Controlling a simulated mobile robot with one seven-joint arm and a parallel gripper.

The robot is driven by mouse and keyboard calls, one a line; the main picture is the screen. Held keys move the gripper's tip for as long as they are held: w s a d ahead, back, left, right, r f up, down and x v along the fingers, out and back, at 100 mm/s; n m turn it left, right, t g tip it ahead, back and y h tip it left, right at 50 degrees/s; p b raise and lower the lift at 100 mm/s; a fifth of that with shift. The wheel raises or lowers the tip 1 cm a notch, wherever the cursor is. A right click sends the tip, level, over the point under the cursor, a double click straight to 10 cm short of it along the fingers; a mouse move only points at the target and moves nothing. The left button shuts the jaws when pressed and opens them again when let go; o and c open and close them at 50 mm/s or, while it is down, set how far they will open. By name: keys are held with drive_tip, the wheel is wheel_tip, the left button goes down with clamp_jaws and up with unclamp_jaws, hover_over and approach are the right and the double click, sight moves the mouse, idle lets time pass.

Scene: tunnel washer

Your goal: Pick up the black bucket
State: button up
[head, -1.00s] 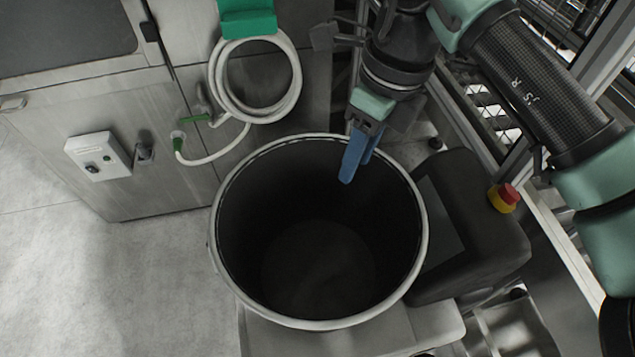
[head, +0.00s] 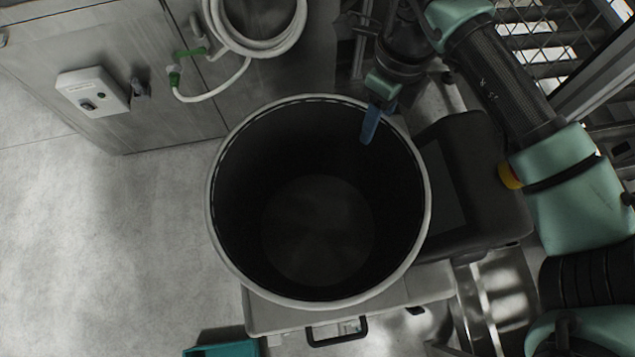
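The black bucket (head: 255,205) is a large, round, open-topped drum with a dark inside and a pale rim. It stands upright in the middle of the head view and looks empty. My gripper (head: 370,126) is at the bucket's far right rim, pointing down. One blue finger shows against the dark inside wall, just within the rim. The other finger is not clearly visible, so I cannot tell whether the rim is between the fingers or touched.
A grey metal cabinet (head: 150,60) with a white switch box (head: 92,91) and a coiled white hose (head: 258,48) stands behind. A teal item (head: 225,349) is at the bottom edge. Open pale floor (head: 90,240) lies to the left. Metal mesh (head: 545,40) is at the upper right.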

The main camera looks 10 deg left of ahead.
sight(368, 147)
drive_tip(key=f, duration=0.1)
drive_tip(key=f+p, duration=0.2)
drive_tip(key=f, duration=0.1)
drive_tip(key=shift+s+a+f, duration=0.1)
drive_tip(key=shift+s+a, duration=0.05)
drive_tip(key=shift+s, duration=0.1)
drive_tip(key=shift+f, duration=0.3)
drive_tip(key=shift+f+b, duration=0.25)
drive_tip(key=shift+b, duration=0.05)
clamp_jaws()
idle(1.5)
